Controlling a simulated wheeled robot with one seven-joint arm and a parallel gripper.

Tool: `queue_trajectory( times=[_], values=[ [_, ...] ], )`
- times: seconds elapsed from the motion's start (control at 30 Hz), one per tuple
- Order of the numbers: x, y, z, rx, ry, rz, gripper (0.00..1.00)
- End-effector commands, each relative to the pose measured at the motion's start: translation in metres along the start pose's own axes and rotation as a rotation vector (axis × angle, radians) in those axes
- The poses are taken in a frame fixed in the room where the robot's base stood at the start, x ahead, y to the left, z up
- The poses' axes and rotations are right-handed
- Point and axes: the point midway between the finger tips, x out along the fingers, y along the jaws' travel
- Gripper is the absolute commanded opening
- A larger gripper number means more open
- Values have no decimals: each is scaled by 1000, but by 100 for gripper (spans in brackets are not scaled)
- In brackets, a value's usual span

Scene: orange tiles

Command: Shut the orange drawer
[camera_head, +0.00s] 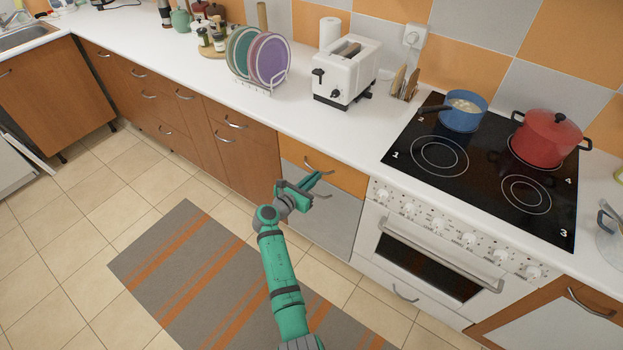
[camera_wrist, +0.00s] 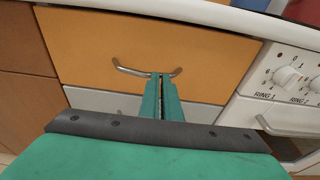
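The orange drawer (camera_head: 336,175) is the top front in the cabinet left of the oven, above a grey front. It fills much of the wrist view (camera_wrist: 200,50), with a curved metal handle (camera_wrist: 130,71) across its lower middle. I cannot tell how far the drawer stands out from the cabinet. My gripper (camera_head: 326,174) is in front of it; in the wrist view its green fingers (camera_wrist: 162,76) lie close together, with only a thin dark slit between them. The fingertips overlap the handle's right part in view; I cannot tell whether they touch it.
The white oven (camera_head: 440,250) adjoins the drawer on the right, with knobs along its front. The white worktop (camera_head: 290,115) is above the drawer. Brown cabinets (camera_head: 180,110) run to the left. A striped mat (camera_head: 190,270) covers the floor beneath my arm.

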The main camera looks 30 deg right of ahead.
Motion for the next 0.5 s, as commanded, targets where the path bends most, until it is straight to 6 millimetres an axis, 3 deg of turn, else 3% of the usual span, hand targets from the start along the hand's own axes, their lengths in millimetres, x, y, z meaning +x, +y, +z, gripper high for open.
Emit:
queue_trajectory(
  times=[0.17, 0.5],
  values=[
    [-20, 0, 2, 1, -3, -2, 0],
    [-91, 3, 0, 0, -3, 5, 0]
  ],
)
